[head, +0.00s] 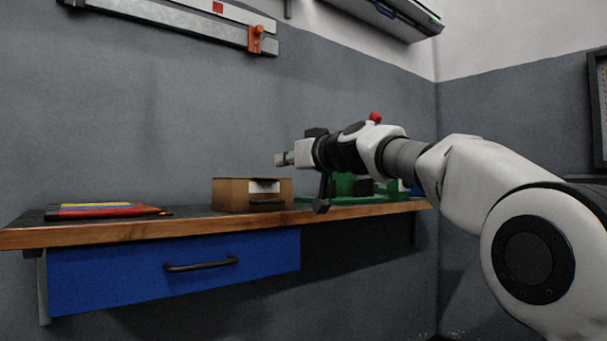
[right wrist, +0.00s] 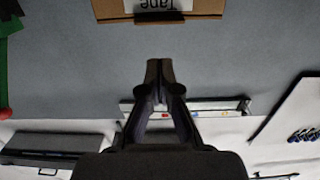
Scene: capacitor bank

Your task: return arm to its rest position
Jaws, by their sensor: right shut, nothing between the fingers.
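My right arm reaches in from the right in the head view. Its gripper (head: 284,159) is above the workbench, over the back of a cardboard box (head: 230,194), and apart from it. In the right wrist view the gripper's dark fingers (right wrist: 153,68) are closed together with nothing between them. That view is upside down, and the box (right wrist: 108,8) with its "Tape" label shows at its top edge. My left gripper is in neither view.
The wooden bench (head: 140,232) has a blue drawer (head: 110,277) below. Red, yellow and blue items (head: 100,211) lie at its left end. A green object (head: 345,186) is partly hidden behind my arm. A rail (head: 165,14) is on the wall.

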